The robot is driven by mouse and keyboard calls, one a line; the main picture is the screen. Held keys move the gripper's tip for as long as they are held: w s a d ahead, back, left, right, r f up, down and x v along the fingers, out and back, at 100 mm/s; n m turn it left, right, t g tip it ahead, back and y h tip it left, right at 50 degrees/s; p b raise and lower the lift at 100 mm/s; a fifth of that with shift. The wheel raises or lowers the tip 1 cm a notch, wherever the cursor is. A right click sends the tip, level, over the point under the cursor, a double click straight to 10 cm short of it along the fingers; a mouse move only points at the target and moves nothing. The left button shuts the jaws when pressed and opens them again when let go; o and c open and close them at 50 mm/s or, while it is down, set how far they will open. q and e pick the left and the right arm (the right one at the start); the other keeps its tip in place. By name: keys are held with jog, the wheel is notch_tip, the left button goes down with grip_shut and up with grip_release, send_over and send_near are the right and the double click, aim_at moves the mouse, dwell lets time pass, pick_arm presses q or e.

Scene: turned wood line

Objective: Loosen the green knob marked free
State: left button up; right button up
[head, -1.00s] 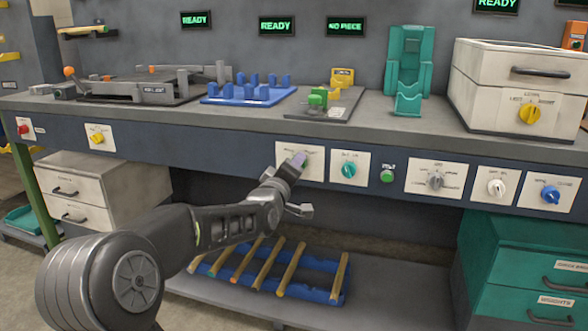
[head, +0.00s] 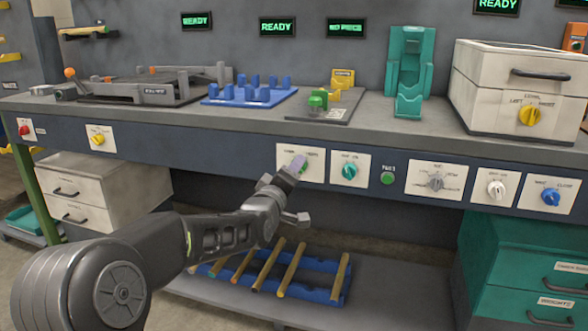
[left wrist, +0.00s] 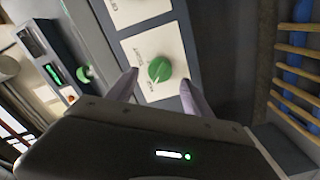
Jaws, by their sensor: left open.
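My left gripper (head: 298,166) is open in front of a white plate (head: 312,172) on the bench's front panel. In the head view its fingers cover that plate's knob. The left wrist view shows a round green knob (left wrist: 160,69) on this plate, with a pale pointer line. The open fingertips (left wrist: 156,87) lie one on each side of the knob, with a visible gap at both sides. I cannot tell how far the tips are from the plate. My right gripper is not in view.
A plate with a teal knob (head: 349,171) and a round green button (head: 388,178) are to the right. A blue rack with rods (head: 335,296) lies on the shelf below.

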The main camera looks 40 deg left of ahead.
pick_arm(q)
jog(key=v, duration=0.5)
jog(key=shift+p, duration=0.3)
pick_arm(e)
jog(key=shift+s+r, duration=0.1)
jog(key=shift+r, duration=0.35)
